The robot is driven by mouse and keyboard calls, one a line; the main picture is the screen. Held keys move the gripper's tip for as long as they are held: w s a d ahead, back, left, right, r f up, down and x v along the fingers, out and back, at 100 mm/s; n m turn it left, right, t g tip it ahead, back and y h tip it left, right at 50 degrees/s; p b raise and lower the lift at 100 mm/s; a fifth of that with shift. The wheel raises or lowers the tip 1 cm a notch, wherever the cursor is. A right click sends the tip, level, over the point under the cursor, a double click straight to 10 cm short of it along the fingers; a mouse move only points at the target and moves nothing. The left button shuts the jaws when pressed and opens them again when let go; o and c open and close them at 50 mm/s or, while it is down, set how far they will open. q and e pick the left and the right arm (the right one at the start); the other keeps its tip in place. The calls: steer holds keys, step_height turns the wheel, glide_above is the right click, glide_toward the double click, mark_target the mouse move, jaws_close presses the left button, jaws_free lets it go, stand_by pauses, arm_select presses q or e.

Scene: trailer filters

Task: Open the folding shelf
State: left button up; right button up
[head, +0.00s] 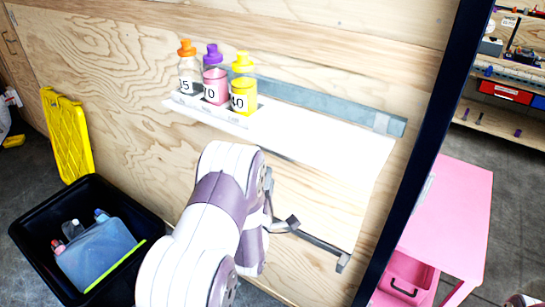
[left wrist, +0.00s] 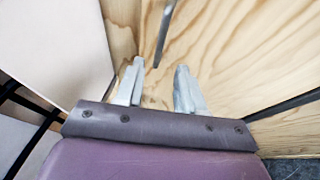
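The folding shelf is a white panel (head: 345,155) below a grey metal rail (head: 310,100) on the plywood wall. Its right part reaches down towards a thin dark bar (head: 318,243); I cannot tell its exact angle. My left gripper (head: 286,224) is low in front of the panel, partly hidden by my own arm, near the bar. In the left wrist view the left gripper (left wrist: 160,88) is open, its two fingers apart with nothing between them. A thin metal rod (left wrist: 165,35) shows just beyond the fingertips, and a white panel (left wrist: 55,45) is at the left. My right gripper is not in view.
Orange-capped (head: 188,72), purple-capped (head: 214,80) and yellow-capped (head: 243,85) bottles stand on a narrow white ledge (head: 205,115). A black crate (head: 150,222) and a yellow lid (head: 68,138) are at left. A dark post (head: 428,145) and pink cart (head: 455,205) are at right.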

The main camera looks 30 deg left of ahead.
mark_target(274, 154)
arm_select(q)
steer(key=p+x, duration=0.1)
steer(key=x, duration=0.7)
steer(key=shift+w+d, duration=0.1)
jaws_close()
